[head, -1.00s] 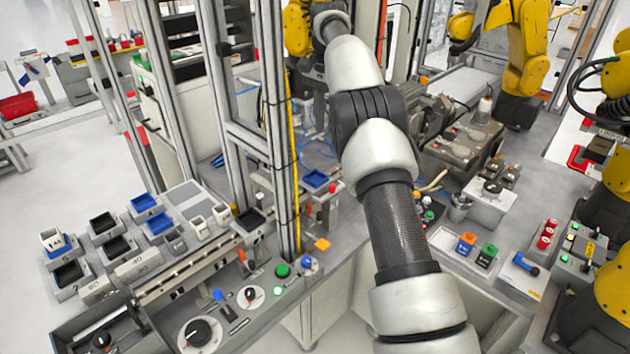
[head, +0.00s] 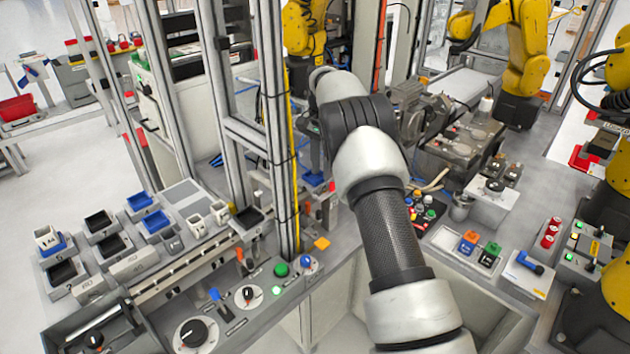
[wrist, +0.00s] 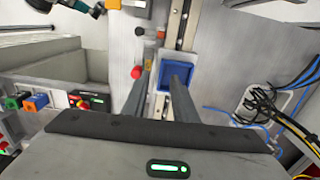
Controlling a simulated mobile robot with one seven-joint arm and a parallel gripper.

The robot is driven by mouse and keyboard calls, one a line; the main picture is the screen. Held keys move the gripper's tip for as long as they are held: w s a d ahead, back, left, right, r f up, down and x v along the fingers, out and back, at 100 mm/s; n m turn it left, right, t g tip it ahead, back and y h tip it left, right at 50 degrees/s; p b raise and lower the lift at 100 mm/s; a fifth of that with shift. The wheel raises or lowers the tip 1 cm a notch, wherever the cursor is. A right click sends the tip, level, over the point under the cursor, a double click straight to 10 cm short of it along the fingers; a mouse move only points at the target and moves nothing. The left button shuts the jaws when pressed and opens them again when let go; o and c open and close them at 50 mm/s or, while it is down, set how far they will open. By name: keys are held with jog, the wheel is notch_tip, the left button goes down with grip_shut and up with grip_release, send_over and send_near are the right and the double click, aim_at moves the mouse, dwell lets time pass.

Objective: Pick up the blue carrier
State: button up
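A blue square open-topped carrier (wrist: 179,76) sits on a narrow rail or conveyor in the wrist view. In the head view a small part of the blue carrier (head: 313,179) shows beside my arm, which hides the rest. My gripper (wrist: 160,72) is open, its two dark fingers apart with nothing held between them. The right finger overlaps the carrier in the picture and the left finger lies left of it. I cannot tell whether either finger touches it.
Black and blue cables (wrist: 265,105) lie to the right. In the head view, an upright aluminium frame (head: 280,140) stands left of my arm. Other blue trays (head: 156,222) stand on the left bench.

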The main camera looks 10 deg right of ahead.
jog(key=shift+f, duration=1.1)
jog(key=shift+r, duration=0.1)
grip_shut()
